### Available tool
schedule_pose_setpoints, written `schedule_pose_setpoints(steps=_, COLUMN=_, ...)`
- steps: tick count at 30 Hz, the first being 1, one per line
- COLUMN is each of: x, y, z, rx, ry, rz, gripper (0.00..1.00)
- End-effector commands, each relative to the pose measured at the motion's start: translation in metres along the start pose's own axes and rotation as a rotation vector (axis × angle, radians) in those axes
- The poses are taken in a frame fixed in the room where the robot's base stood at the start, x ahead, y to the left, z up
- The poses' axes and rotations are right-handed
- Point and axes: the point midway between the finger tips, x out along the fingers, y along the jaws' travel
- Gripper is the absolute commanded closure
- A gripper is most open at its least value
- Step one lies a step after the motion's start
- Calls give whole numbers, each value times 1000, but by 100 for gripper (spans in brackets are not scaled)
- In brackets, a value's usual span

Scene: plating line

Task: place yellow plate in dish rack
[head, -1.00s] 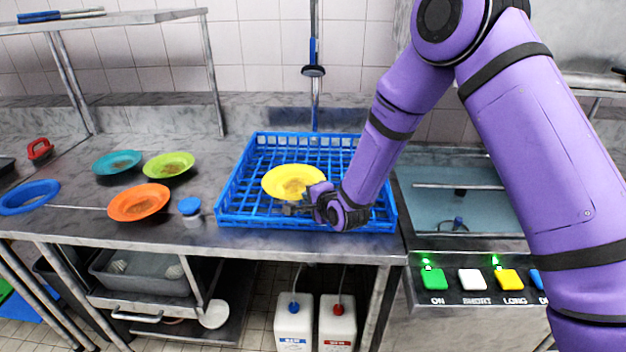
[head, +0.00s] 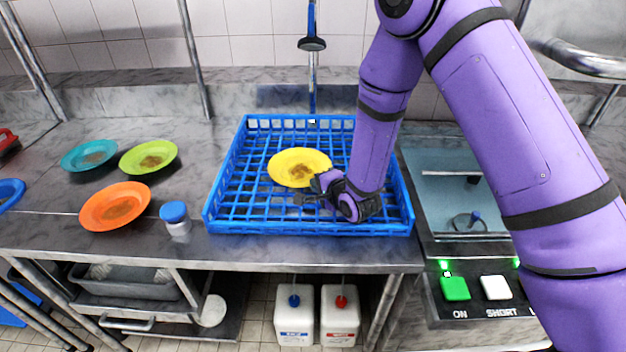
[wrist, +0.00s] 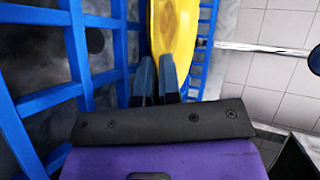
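The yellow plate (head: 285,170) has a brown smear in its middle and shows over the blue dish rack (head: 215,205) in the head view. I cannot tell whether it touches the rack's grid. My gripper (head: 317,188) is at the plate's near right edge, over the rack. In the wrist view, the yellow plate (wrist: 175,30) is seen nearly edge-on, and the fingers of my gripper (wrist: 157,75) are shut on its rim. The blue rack (wrist: 50,100) fills the left of that view. My arm hides part of the rack's right side.
Teal (head: 75,157), lime (head: 130,160) and orange (head: 95,212) plates with brown smears lie left on the steel counter (head: 110,245). A blue-lidded jar (head: 175,213) stands left of the rack. A sink (head: 455,205) and control buttons (head: 455,288) are at right.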

Motion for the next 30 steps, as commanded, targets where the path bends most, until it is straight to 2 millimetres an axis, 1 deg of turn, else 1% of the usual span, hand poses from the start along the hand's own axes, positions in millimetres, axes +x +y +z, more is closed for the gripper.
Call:
schedule_pose_setpoints(steps=1, x=-1, y=3, z=0, rx=0, ry=0, rz=0, gripper=100)
schedule_pose_setpoints(steps=8, x=-1, y=2, z=0, rx=0, ry=0, rz=-2, gripper=100)
schedule_pose_setpoints(steps=13, x=1, y=6, z=-1, rx=0, ry=1, rz=-2, gripper=100)
schedule_pose_setpoints(steps=15, x=0, y=6, z=0, rx=0, ry=0, rz=-1, gripper=82)
schedule_pose_setpoints(steps=16, x=0, y=6, z=0, rx=0, ry=0, rz=-1, gripper=75)
schedule_pose_setpoints(steps=17, x=0, y=6, z=0, rx=0, ry=0, rz=-1, gripper=70)
schedule_pose_setpoints(steps=24, x=0, y=6, z=0, rx=0, ry=0, rz=-1, gripper=70)
schedule_pose_setpoints(steps=28, x=-1, y=2, z=0, rx=-1, ry=0, rz=-1, gripper=70)
schedule_pose_setpoints(steps=30, x=-10, y=3, z=-1, rx=1, ry=1, rz=0, gripper=70)
